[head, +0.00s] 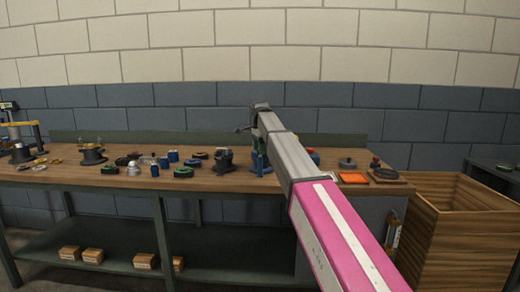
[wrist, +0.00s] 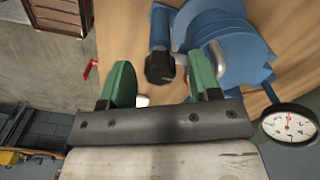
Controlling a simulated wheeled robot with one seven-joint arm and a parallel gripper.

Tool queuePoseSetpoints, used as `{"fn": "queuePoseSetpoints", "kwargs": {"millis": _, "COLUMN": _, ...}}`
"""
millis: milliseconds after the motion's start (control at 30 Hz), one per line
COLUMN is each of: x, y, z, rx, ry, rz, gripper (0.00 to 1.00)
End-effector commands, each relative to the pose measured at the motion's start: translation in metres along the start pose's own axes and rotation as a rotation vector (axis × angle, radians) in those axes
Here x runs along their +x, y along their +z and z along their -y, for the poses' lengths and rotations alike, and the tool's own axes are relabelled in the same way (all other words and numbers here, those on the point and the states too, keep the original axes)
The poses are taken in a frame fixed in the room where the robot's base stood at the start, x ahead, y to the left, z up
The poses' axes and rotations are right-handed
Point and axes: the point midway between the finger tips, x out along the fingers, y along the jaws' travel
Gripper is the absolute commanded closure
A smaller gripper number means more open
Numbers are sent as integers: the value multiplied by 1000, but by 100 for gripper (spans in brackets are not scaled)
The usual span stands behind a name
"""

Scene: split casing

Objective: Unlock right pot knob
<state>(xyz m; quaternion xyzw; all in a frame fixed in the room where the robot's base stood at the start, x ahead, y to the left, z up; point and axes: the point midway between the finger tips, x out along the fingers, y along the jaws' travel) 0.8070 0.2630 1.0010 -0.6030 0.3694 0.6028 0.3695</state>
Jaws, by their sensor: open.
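In the wrist view my gripper (wrist: 163,78) is open, its two green fingers apart. A black knob (wrist: 160,67) on the end of a short blue stem shows between the fingertips, apparently clear of both fingers. The right finger is close to the blue round casing (wrist: 230,45), and I cannot tell whether they touch. The stem and knob sit at the left of this casing. In the head view my gripper is mostly hidden behind my arm, near a small blue-green object (head: 260,163) on the bench; the knob cannot be made out there.
The wooden bench (head: 125,178) carries several small parts at left and a dark fixture (head: 224,159) just left of my arm. An orange tray (head: 353,178) lies at right. A wooden crate (head: 465,215) stands beyond the bench end. A dial gauge (wrist: 290,126) is at right in the wrist view.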

Motion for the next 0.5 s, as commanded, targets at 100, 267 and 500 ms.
{"fn": "queuePoseSetpoints", "kwargs": {"millis": 100, "x": 0, "y": 0, "z": 0, "rx": 0, "ry": 0, "rz": 0, "gripper": 56}}
{"fn": "queuePoseSetpoints", "kwargs": {"millis": 267, "x": 0, "y": 0, "z": 0, "rx": 0, "ry": 0, "rz": 0, "gripper": 92}}
{"fn": "queuePoseSetpoints", "kwargs": {"millis": 500, "x": 0, "y": 0, "z": 0, "rx": -15, "ry": 0, "rz": 0, "gripper": 92}}
